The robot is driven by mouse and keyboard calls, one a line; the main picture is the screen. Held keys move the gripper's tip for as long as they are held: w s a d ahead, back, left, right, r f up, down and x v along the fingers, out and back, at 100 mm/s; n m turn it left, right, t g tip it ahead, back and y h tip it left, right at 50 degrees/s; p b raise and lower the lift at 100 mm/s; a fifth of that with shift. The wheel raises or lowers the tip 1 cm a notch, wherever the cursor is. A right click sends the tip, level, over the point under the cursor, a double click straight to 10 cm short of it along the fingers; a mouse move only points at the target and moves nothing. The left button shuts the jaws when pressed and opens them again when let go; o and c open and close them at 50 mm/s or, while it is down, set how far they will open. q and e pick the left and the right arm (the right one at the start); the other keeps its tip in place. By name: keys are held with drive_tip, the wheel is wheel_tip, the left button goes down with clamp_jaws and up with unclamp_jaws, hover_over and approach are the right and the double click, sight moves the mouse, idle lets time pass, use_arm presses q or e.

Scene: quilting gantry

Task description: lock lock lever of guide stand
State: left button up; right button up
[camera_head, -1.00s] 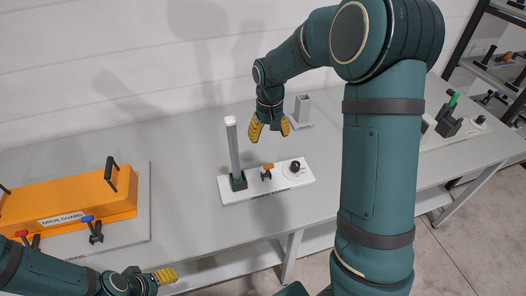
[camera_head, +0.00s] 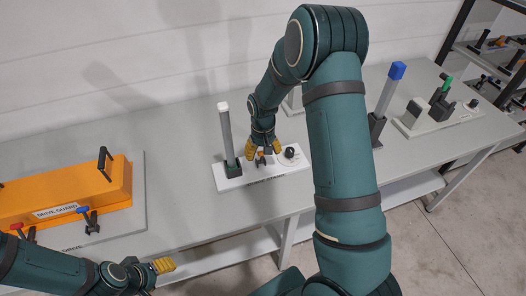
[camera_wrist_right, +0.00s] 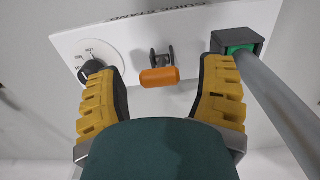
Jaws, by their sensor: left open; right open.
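The guide stand is a white plate (camera_head: 231,183) marked "GUIDE STAND", with a white-tipped grey post (camera_head: 227,135) in a dark socket at its left end. Its lock lever (camera_wrist_right: 160,77) has an orange handle on a dark bracket, between the post and a black dial knob (camera_head: 290,152). My right gripper (camera_head: 262,150) is over the lever. In the right wrist view its yellow fingers (camera_wrist_right: 158,90) are open, one on each side of the orange handle, with gaps visible on both sides. My left gripper (camera_head: 163,265) is open and empty at the lower left.
An orange drive guard box (camera_head: 65,192) with a black handle and red and blue levers stands at left. A blue-tipped post (camera_head: 388,92) and another white plate (camera_head: 440,122) with a green-handled part stand right. The bench (camera_head: 180,160) is clear left of the stand.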

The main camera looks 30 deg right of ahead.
clamp_jaws()
drive_tip(key=shift+s+a+f+b, duration=0.1)
drive_tip(key=shift+s+f+b, duration=0.3)
drive_tip(key=shift+b, duration=0.05)
drive_tip(key=shift+s+a+f, duration=0.1)
drive_tip(key=shift+s+f, duration=0.05)
drive_tip(key=shift+s, duration=0.45)
use_arm(q)
drive_tip(key=shift+s+f, duration=0.35)
drive_tip(key=shift+f, duration=0.3)
use_arm(e)
drive_tip(key=shift+w, duration=0.1)
unclamp_jaws()
drive_tip(key=shift+w+r, duration=0.1)
drive_tip(key=shift+r, duration=0.1)
